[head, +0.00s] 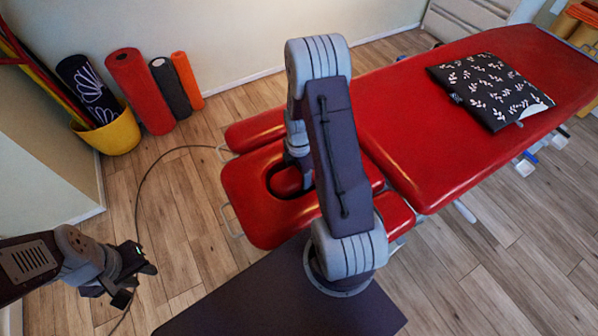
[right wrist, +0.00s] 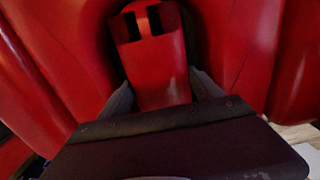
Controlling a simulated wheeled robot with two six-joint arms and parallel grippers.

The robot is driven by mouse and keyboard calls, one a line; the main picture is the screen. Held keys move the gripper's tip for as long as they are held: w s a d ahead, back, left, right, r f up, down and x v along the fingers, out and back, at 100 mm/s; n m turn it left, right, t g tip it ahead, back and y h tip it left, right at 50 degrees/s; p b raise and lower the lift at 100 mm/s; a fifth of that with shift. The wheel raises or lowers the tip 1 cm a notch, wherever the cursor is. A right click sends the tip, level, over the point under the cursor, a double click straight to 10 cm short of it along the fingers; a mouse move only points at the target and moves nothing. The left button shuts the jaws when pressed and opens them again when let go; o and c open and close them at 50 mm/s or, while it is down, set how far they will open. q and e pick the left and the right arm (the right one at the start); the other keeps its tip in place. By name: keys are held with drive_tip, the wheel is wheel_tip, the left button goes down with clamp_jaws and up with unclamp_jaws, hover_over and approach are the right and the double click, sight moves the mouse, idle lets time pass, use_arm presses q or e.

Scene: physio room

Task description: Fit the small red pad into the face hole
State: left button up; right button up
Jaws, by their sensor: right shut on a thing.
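The small red pad (head: 286,182) shows in the head view within the outline of the face hole (head: 273,172) in the red headrest (head: 243,196). In the right wrist view the pad (right wrist: 160,72) has two dark slots near its far end. My right gripper (right wrist: 162,92) is shut on it, with a grey finger on each side. A dark gap shows around the pad's far end; I cannot tell how deep it sits. My right arm hides the hole's right part in the head view. My left gripper (head: 137,279) is open and empty, left of the headrest above the floor.
The red treatment table (head: 440,120) extends to the right, with a black leaf-patterned cushion (head: 490,90) on it. A yellow bucket (head: 112,133) and several rolled mats (head: 140,90) stand by the wall.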

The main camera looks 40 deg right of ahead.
drive_tip(key=o, duration=1.6)
wheel_tip(320, 180, up, 9)
drive_tip(key=shift+r+p, duration=0.1)
drive_tip(key=shift+p, duration=0.8)
